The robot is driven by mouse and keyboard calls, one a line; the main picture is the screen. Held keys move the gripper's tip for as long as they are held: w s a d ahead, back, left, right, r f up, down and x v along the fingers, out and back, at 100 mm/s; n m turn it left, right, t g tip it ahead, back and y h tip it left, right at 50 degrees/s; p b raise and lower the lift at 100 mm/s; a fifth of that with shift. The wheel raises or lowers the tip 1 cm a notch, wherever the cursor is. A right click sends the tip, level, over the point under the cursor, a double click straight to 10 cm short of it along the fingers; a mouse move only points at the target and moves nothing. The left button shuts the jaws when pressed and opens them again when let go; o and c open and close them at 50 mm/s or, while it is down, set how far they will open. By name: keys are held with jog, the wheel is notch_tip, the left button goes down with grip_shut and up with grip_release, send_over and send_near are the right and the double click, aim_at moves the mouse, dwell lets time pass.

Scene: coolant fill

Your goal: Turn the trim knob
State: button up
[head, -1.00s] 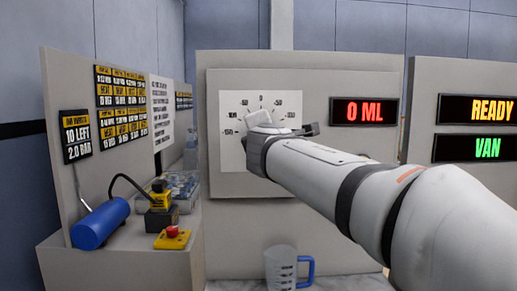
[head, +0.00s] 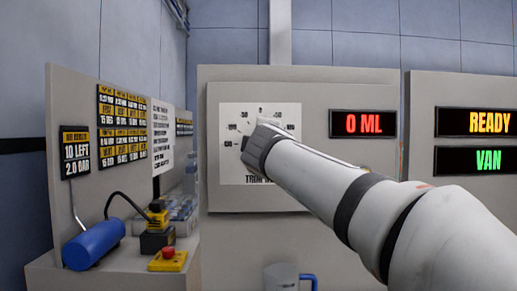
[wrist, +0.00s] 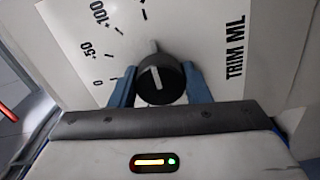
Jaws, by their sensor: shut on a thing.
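The trim knob (wrist: 160,80) is round and black with a white pointer line, and sits on a white dial plate (wrist: 70,30) marked "TRIM ML". In the wrist view its line points roughly upward, toward the scale ticks beyond the +50 mark; the exact reading is unclear. My gripper (wrist: 160,86) is shut on the knob, one blue finger on each side. In the head view my gripper (head: 262,143) covers the knob and part of the dial plate (head: 235,165).
A display (head: 363,118) reads 0 ML; others read READY (head: 488,122) and VAN (head: 486,160). A side bench at left holds a blue cylinder (head: 93,245), a yellow device (head: 157,230) and a red button (head: 168,252). A jug (head: 281,277) stands below the panel.

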dwell(0.3)
jog(key=o, duration=1)
jog(key=s, duration=0.7)
jog(key=shift+s+b, duration=0.35)
jog(key=shift+b, duration=0.05)
